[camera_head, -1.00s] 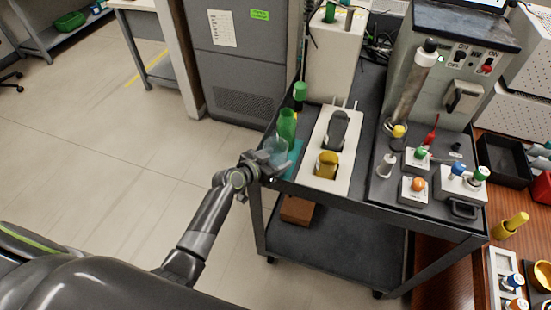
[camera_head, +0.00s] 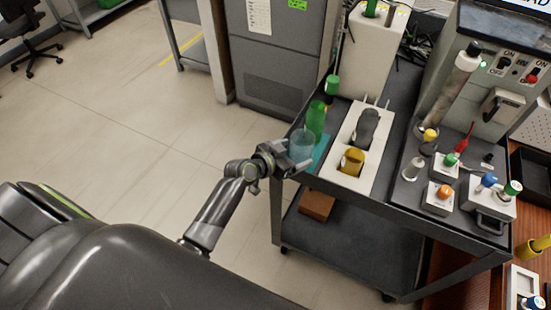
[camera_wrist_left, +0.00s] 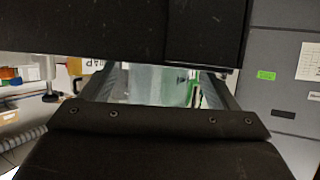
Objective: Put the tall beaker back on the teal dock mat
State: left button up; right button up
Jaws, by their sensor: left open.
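The tall beaker (camera_head: 301,144) is a pale blue, see-through cylinder. It looks upright at the cart's left edge, beside or over the teal dock mat (camera_head: 321,153). Its base is hidden behind my gripper, so I cannot tell whether it touches the mat. My left gripper (camera_head: 288,160) is open, with its fingers at the beaker's lower part. In the left wrist view a pale greenish see-through surface (camera_wrist_left: 150,84), likely the beaker, fills the gap between the fingers. My right gripper is not in view.
A green cylinder (camera_head: 316,118) stands just behind the beaker. A white rack (camera_head: 364,181) holding a dark piece and an amber vessel (camera_head: 352,160) is to the right. Small bottles with coloured caps stand further right. Open floor lies left of the cart (camera_head: 400,208).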

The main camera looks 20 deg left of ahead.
pick_arm(q)
jog(key=v, duration=0.8)
jog(key=shift+s+b, duration=0.2)
jog(key=shift+b, duration=0.15)
jog(key=shift+a+f, duration=0.1)
jog(key=s+a+f+n+g+y, duration=0.15)
jog(key=s+f, duration=0.25)
jog(key=f, duration=0.5)
jog(key=s+a+f+n+g+y, duration=0.1)
jog(key=s+a+f+g+y, duration=0.2)
jog(key=f, duration=0.6)
jog(key=s+a+f+n, duration=0.25)
jog(key=s+f, duration=0.25)
jog(key=f, duration=0.4)
jog(key=s+f+g, duration=0.2)
jog(key=s+f, duration=0.3)
jog(key=s, duration=0.5)
jog(key=s+a+f+g+y, duration=0.1)
jog(key=s+f, duration=0.4)
jog(key=s, duration=0.5)
jog(key=s+f+g+y, duration=0.1)
jog(key=s+f+g, duration=0.2)
jog(key=s+f, duration=0.3)
jog(key=s, duration=0.4)
jog(key=shift+a, duration=0.3)
